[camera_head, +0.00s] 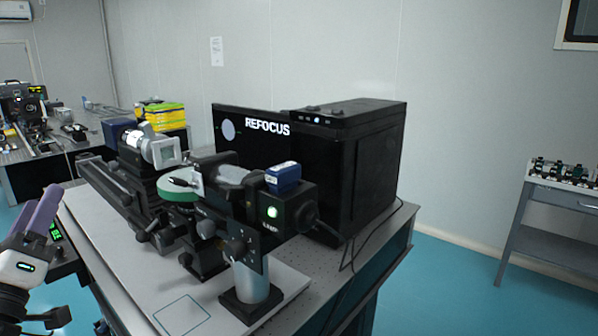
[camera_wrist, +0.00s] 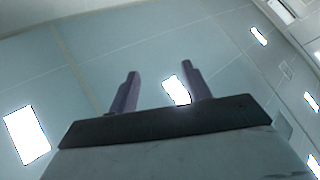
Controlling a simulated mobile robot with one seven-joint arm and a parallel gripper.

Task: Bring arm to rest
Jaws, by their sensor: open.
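My gripper (camera_wrist: 160,88) shows in the wrist view with its two purple fingers apart and nothing between them. Behind the fingers that view shows only ceiling, walls and bright lamps. In the head view my gripper (camera_head: 43,212) is at the lower left edge, its purple fingers pointing up, left of the optical table (camera_head: 105,243). It appears apart from the equipment on the table. Part of my arm is cut off by the picture's edge.
A black computer case (camera_head: 370,165), a REFOCUS screen (camera_head: 240,145) and an optical rig (camera_head: 250,285) stand on the table. A dark box with a green display (camera_head: 57,232) sits close behind my gripper. A side bench (camera_head: 565,190) stands right, with open blue floor (camera_head: 450,280) between.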

